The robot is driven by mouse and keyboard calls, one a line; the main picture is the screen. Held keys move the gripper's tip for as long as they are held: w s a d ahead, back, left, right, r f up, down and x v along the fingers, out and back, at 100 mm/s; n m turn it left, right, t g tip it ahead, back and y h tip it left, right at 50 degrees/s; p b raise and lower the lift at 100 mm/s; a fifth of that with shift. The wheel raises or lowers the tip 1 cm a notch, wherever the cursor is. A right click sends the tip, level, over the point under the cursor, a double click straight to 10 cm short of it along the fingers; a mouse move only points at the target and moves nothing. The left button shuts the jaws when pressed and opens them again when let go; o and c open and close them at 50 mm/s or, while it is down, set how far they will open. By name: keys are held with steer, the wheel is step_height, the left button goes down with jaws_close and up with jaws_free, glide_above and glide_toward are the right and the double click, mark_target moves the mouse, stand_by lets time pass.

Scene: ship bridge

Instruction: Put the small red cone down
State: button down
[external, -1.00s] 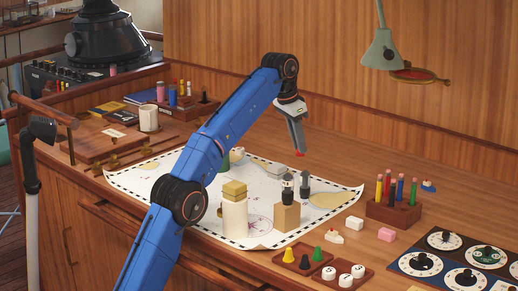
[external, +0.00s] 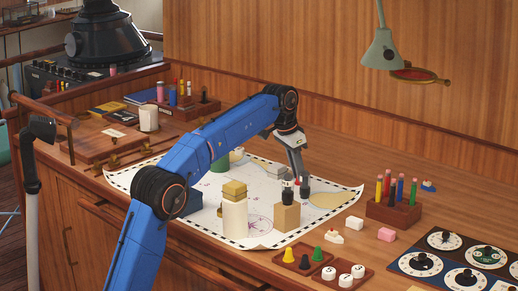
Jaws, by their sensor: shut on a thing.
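My gripper (external: 296,172) points down over the far part of the white chart (external: 180,178). It is shut on the small red cone (external: 298,182), of which only a small red patch shows at the fingertips. I cannot tell whether the cone touches the chart. A brown wooden tray (external: 290,263) at the front holds a yellow cone (external: 288,255) and a green cone (external: 317,254).
A tan block (external: 287,218) and a cream cylinder with a yellow top (external: 234,215) stand on the chart.

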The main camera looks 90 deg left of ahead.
steer(key=shift+f, duration=0.15)
steer(key=c, duration=1.7)
jaws_free()
steer(key=v, duration=1.2)
